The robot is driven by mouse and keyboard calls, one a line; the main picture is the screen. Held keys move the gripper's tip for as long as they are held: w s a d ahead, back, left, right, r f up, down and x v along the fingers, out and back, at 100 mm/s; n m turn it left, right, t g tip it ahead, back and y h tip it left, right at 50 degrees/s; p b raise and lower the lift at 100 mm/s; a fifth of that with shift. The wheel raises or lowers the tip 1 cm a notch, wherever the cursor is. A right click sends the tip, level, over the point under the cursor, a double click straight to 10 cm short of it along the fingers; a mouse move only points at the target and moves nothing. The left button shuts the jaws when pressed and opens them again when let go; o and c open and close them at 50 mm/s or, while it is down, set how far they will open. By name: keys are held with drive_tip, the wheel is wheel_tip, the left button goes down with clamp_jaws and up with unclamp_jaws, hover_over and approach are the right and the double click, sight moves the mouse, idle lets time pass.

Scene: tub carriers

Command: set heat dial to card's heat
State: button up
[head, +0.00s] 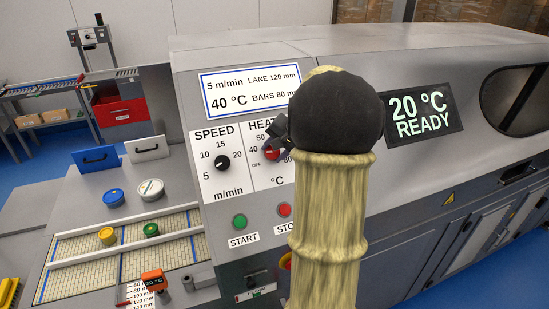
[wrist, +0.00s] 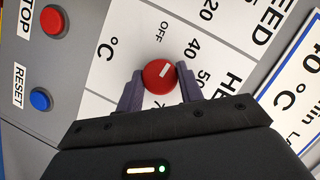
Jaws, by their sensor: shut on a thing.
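The red heat dial (wrist: 158,76) sits between the two fingers of my gripper (wrist: 160,82) in the wrist view, and the gripper is shut on it. Its white mark points up and right there, between OFF and 40, nearer 40. The printed 50 stands further round; the higher numbers are mostly hidden by the gripper. In the head view the heat dial (head: 271,154) shows beside my arm, which hides part of its scale. The card (head: 252,92) above reads 5 m/min, 40 °C, LANE 120 mm, BARS 80 mm.
The black speed dial (head: 222,163) is left of the heat dial. A green start button (head: 239,222) and red stop button (head: 284,210) are below. The display (head: 420,114) reads 20 °C READY. A blue reset button (wrist: 41,100) shows in the wrist view.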

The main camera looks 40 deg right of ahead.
drive_tip(key=shift+f+m+t+y+b, duration=0.1)
drive_tip(key=shift+m+t+y+b, duration=0.35)
drive_tip(key=shift+m+b, duration=1)
drive_tip(key=o, duration=1)
drive_tip(key=shift+s, duration=0.1)
drive_tip(key=b+v, duration=0.3)
drive_tip(key=v, duration=1.4)
drive_tip(key=shift+s+a, duration=0.15)
drive_tip(key=shift+s, duration=0.2)
